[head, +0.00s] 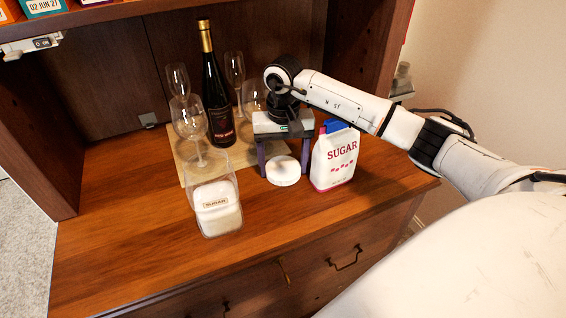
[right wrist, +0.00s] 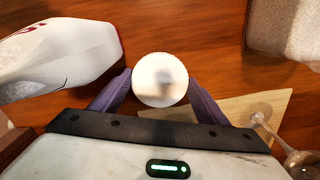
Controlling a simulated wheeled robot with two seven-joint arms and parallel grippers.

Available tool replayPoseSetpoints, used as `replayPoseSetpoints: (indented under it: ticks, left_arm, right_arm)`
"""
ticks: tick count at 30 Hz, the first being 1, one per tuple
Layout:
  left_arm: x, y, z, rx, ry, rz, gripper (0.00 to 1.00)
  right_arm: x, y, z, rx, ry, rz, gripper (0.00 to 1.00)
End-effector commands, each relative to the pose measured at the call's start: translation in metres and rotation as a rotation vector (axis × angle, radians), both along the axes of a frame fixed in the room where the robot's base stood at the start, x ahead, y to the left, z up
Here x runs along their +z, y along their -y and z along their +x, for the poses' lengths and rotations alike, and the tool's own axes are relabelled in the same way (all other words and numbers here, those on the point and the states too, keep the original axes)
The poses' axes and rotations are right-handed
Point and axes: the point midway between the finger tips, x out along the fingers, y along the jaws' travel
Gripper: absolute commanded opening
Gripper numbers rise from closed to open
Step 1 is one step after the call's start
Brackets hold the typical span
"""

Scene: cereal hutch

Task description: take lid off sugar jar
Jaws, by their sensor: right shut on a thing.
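The sugar jar (head: 217,208) is a clear jar with a "SUGAR" label and white contents, upright near the front of the wooden top. Its mouth is uncovered. It shows partly at the top right of the right wrist view (right wrist: 284,27). The round white lid (head: 284,171) is apart from the jar, to its right. My right gripper (head: 284,164) points down with its purple fingers on both sides of the lid, shut on it. The right wrist view shows the lid (right wrist: 160,80) between the fingertips. Whether the lid touches the wood is unclear. My left gripper is out of view.
A white sugar bag (head: 335,160) stands just right of my right gripper. Behind are a dark wine bottle (head: 215,95) and several wine glasses (head: 190,122) on a tan mat (head: 190,165). The wooden top (head: 130,240) is clear at the front left.

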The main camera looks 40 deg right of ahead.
Motion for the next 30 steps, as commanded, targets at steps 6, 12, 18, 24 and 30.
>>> replayPoseSetpoints:
  ticks: [6,12,18,24,30]
  left_arm:
    - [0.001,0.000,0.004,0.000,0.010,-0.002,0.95]
    - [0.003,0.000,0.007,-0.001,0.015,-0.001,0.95]
    - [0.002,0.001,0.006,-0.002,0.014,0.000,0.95]
    - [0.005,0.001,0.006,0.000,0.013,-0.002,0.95]
    - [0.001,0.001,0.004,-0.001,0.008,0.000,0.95]
  right_arm:
    - [-0.002,0.000,0.000,0.000,0.001,-0.001,0.42]
    - [-0.002,0.000,0.000,0.000,0.001,-0.001,0.87]
    - [-0.002,0.000,0.000,0.000,0.001,-0.001,0.87]
    - [0.007,0.000,0.001,0.000,0.004,0.000,0.87]
    - [0.045,0.000,0.002,0.000,0.008,0.000,0.87]
